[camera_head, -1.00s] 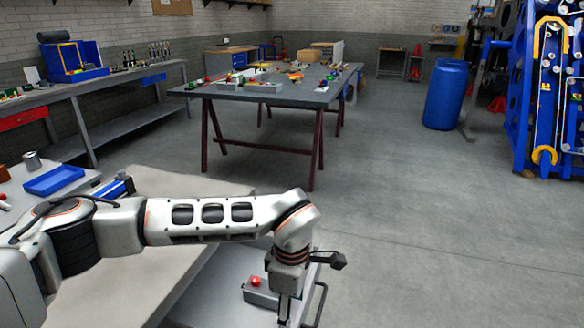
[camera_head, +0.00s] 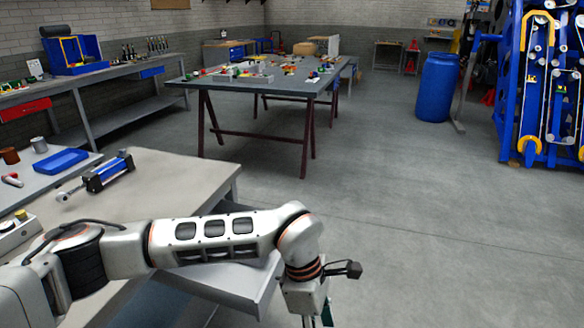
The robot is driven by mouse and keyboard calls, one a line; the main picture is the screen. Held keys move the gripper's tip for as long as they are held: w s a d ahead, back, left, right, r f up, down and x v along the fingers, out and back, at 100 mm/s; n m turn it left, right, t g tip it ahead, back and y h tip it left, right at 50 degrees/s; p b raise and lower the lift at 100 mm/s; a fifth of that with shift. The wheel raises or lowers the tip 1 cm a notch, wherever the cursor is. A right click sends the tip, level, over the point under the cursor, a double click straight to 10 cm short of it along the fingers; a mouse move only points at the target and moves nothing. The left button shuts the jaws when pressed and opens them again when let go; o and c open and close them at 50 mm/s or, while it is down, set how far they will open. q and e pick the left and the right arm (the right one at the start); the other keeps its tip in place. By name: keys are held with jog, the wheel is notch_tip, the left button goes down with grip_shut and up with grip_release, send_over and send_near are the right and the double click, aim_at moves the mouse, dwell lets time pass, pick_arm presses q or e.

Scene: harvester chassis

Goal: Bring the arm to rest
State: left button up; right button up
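My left arm comes in from the left, low over the near workbench (camera_head: 190,185), and reaches past its right end. Its forearm lies nearly level and the wrist bends downward. Only the top of my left gripper (camera_head: 326,316) shows at the bottom edge. Its fingertips are cut off, so I cannot tell whether it is open or shut, or holding anything. My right arm and gripper are not in view.
A blue-and-black cylinder (camera_head: 108,172) and a blue tray (camera_head: 61,161) lie beyond the arm at left. A long table (camera_head: 285,88) with small parts stands further back. A blue barrel (camera_head: 437,88) and blue machine (camera_head: 548,90) stand right. Floor between is clear.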

pick_arm(q)
jog(key=s+d+r+n+g+h, duration=0.2)
jog(key=s+d+r+h, duration=0.15)
jog(key=s+d, duration=0.25)
jog(key=s+d+r+n+g+h, duration=0.1)
jog(key=s+d+r+g+h, duration=0.25)
jog(key=s+d, duration=0.25)
jog(key=w+d+r+n+t+h, duration=0.2)
jog(key=w+r+n+t+h, duration=0.15)
jog(key=r+n+h, duration=0.65)
jog(key=w+a+n+t+h+p, duration=0.1)
jog(key=w+a+n+t+h, duration=0.1)
jog(key=w+a+n+t, duration=0.85)
jog(key=w+a+f+n+t+y, duration=0.3)
jog(key=a+f+n+t+y, duration=0.65)
jog(key=n, duration=0.75)
jog(key=s+a+f+n+g+y, duration=0.2)
jog(key=s+a+f+n+y, duration=0.3)
jog(key=a+f, duration=0.5)
jog(key=s+a+f+n+g+y, duration=0.3)
jog(key=s+a+f+n, duration=0.4)
jog(key=f, duration=1)
jog(key=s+a+y, duration=0.1)
jog(key=s+a, duration=0.2)
jog(key=shift+a+n+y+p, duration=0.15)
jog(key=shift+n+y+p, duration=0.2)
jog(key=shift+p, duration=0.05)
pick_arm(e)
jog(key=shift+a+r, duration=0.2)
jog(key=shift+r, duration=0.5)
